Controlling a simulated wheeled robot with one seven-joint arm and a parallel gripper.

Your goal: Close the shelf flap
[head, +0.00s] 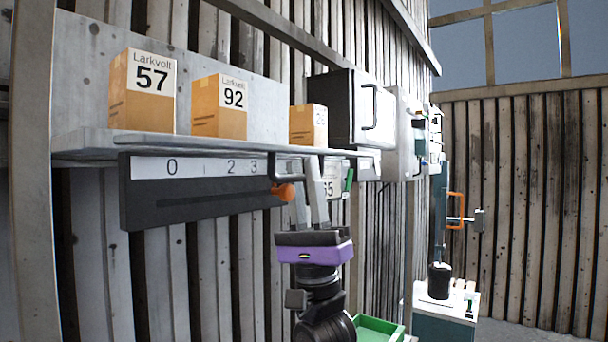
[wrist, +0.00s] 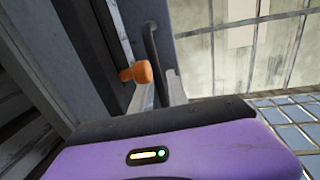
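The shelf flap seems to be the dark panel (head: 185,207) hanging below the front of the grey shelf, with a white strip marked 0, 2, 3 along its top. An orange knob (head: 283,191) sits at its right end; it also shows in the wrist view (wrist: 142,72). My purple gripper (head: 305,170) points up at that end, just right of the knob. In the wrist view a dark handle bar (wrist: 152,45) runs down between my fingers (wrist: 159,88). The view does not settle whether they grip the bar.
Cartons marked 57 (head: 142,92) and 92 (head: 219,107) and a smaller carton (head: 308,125) stand on the shelf (head: 100,140). A dark cabinet with a pale door (head: 372,112) is right of them. A green tray (head: 378,328) lies low behind my arm.

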